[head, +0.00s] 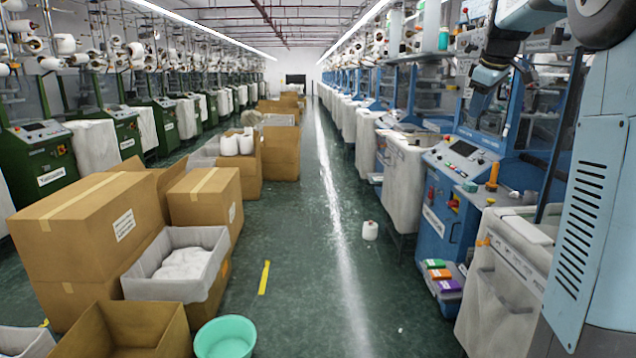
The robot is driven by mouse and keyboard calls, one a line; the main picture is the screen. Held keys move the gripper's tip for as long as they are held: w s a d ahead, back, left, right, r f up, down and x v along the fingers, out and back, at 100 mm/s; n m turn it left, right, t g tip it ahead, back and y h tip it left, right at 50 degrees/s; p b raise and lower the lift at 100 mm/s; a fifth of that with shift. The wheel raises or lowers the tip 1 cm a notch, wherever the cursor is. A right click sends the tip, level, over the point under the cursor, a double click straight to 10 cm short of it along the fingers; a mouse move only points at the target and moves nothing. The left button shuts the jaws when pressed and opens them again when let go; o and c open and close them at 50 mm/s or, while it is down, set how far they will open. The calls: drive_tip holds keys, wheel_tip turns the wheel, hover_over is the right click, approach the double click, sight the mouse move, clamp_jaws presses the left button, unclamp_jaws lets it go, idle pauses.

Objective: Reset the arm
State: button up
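My arm reaches into the upper right of the head view, with light blue links and dark joints. My gripper (482,100) hangs at its end, pointing down, in front of the blue knitting machine (458,165) on the right. It appears above the machine's control panel in the picture, with no visible contact. The gripper is small and dark here, so whether its fingers are open or shut is unclear. I see nothing clearly held in it.
Cardboard boxes (95,215) line the left, with a teal basin (225,338) in front. A white cone (370,230) stands on the green floor (310,270). Coloured boxes (440,274) sit at the blue machine's foot. The middle aisle is mostly clear.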

drive_tip(key=s+a+f+m, duration=0.2)
drive_tip(key=s+a+f, duration=0.3)
drive_tip(key=s, duration=0.7)
drive_tip(key=s+a+f+m, duration=0.3)
drive_tip(key=s+a+f, duration=0.3)
drive_tip(key=s, duration=0.5)
drive_tip(key=s+a+f+m+y, duration=0.1)
drive_tip(key=s+a+f, duration=0.5)
drive_tip(key=s, duration=0.6)
drive_tip(key=shift+s+f+m, duration=0.25)
drive_tip(key=shift+s+m, duration=0.05)
drive_tip(key=shift+m, duration=0.5)
